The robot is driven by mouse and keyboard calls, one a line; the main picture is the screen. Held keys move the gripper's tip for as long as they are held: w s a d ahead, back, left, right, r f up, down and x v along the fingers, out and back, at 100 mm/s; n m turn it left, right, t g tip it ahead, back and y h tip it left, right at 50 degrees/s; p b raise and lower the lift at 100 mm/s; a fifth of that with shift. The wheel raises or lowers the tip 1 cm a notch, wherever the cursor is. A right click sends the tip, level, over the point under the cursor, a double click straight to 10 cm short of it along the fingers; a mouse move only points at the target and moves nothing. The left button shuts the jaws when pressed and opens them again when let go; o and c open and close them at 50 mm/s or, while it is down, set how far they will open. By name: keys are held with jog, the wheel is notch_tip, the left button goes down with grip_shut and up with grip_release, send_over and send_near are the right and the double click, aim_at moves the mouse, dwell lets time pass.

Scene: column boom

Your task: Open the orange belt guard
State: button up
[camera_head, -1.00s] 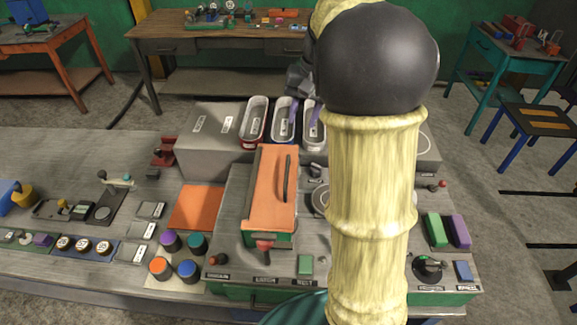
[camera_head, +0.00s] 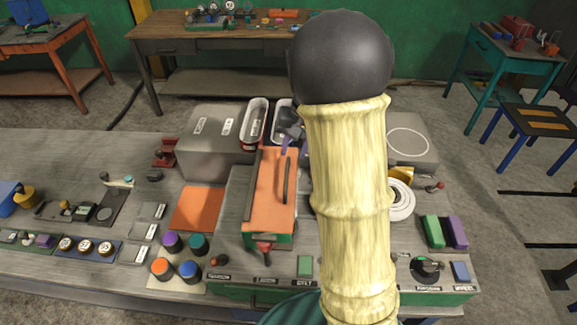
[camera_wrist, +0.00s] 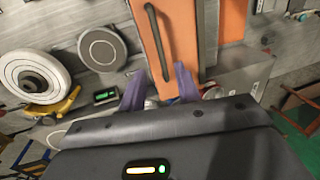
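The orange belt guard (camera_head: 262,200) is a long box with an orange top on a green base, and its cover looks closed. It also shows in the wrist view (camera_wrist: 145,20). A dark bar handle (camera_head: 287,180) runs lengthwise along its top, and this handle shows in the wrist view (camera_wrist: 156,35). A red knob (camera_head: 264,248) sits at its near end. My gripper (camera_head: 286,147) is at the guard's far end. In the wrist view my gripper (camera_wrist: 159,82) has its two purple fingers apart, with nothing visible between them, near the handle's end. My arm hides part of the bench.
Metal trays (camera_head: 254,122) and a grey box (camera_head: 212,145) stand behind the guard. An orange square (camera_head: 198,208) lies to its left. A white disc (camera_head: 401,203) is at the right. Buttons and a dial (camera_head: 427,267) line the near edge.

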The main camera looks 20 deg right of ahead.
aim_at(287, 174)
jog(key=f, duration=0.2)
jog(key=a+f, duration=0.1)
jog(key=f, duration=0.2)
jog(key=f+p, duration=0.1)
jog(key=f, duration=0.2)
jog(key=shift+w+a, duration=0.2)
jog(key=shift+w, duration=0.1)
jog(key=shift+c, duration=0.2)
grip_shut()
